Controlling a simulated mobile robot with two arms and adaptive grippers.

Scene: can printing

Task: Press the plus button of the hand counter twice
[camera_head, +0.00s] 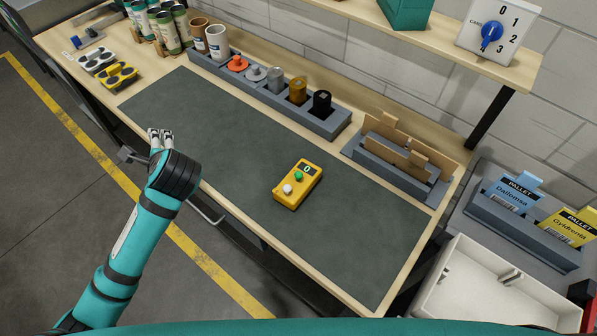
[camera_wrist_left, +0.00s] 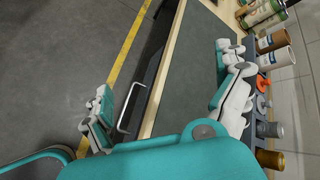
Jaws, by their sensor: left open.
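The hand counter (camera_head: 298,184) is a yellow box lying on the dark mat (camera_head: 222,128) near the middle of the bench. It has a green button (camera_head: 299,176), a white button (camera_head: 287,189) and a small display that reads 0. My left gripper (camera_head: 161,134) is at the bench's front edge, well to the left of the counter and apart from it. In the left wrist view my left gripper (camera_wrist_left: 165,95) has its fingers spread wide with nothing between them. The counter does not show in the left wrist view. My right gripper is not in view.
A grey rack (camera_head: 345,115) with several stamps and cups stands along the back of the mat. Yellow and white pieces (camera_head: 118,75) lie at the far left. The mat around the counter is clear.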

